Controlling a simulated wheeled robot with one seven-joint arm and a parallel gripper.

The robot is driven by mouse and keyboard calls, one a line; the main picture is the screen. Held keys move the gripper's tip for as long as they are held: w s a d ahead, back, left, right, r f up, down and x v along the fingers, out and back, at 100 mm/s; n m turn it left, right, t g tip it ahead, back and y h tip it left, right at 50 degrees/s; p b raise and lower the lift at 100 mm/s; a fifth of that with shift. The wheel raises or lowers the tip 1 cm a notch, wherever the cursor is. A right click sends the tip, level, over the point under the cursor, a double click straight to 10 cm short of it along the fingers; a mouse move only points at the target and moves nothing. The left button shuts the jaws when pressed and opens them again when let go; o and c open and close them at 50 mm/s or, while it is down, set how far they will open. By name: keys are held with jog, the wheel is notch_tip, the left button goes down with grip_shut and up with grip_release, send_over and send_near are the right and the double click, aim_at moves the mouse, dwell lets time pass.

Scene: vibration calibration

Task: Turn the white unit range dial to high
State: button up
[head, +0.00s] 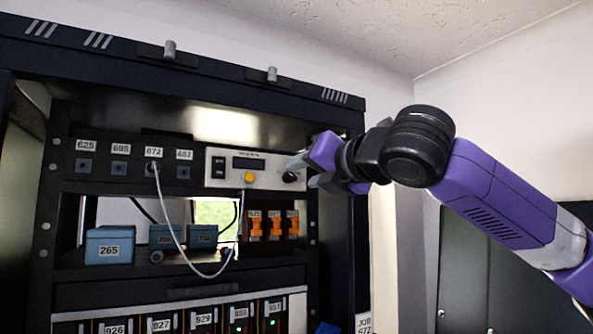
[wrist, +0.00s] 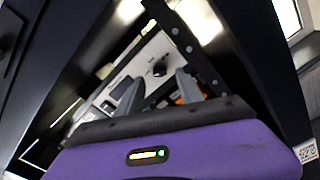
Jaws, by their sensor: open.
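The white unit (head: 229,167) sits in the upper right of the rack, with a dark display, a black rocker switch, a yellow button (head: 249,177) and a black dial (head: 290,177) at its right end. In the wrist view the dial (wrist: 160,69) shows on the white panel (wrist: 135,66), ahead of the fingers. My gripper (head: 304,172) is open just in front of the dial at the unit's right end. In the wrist view my gripper's two fingers (wrist: 160,88) are apart with nothing between them. I cannot read the dial's markings.
Left of the unit is a black socket panel (head: 120,168) with a white cable (head: 185,248) hanging from socket 672. Below are blue boxes (head: 109,246) and orange switches (head: 274,226). The rack's right post (head: 345,240) stands close to my gripper.

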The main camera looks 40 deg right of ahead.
aim_at(294, 176)
jog(key=shift+p+x, duration=0.55)
jog(key=shift+x, duration=1.5)
grip_shut()
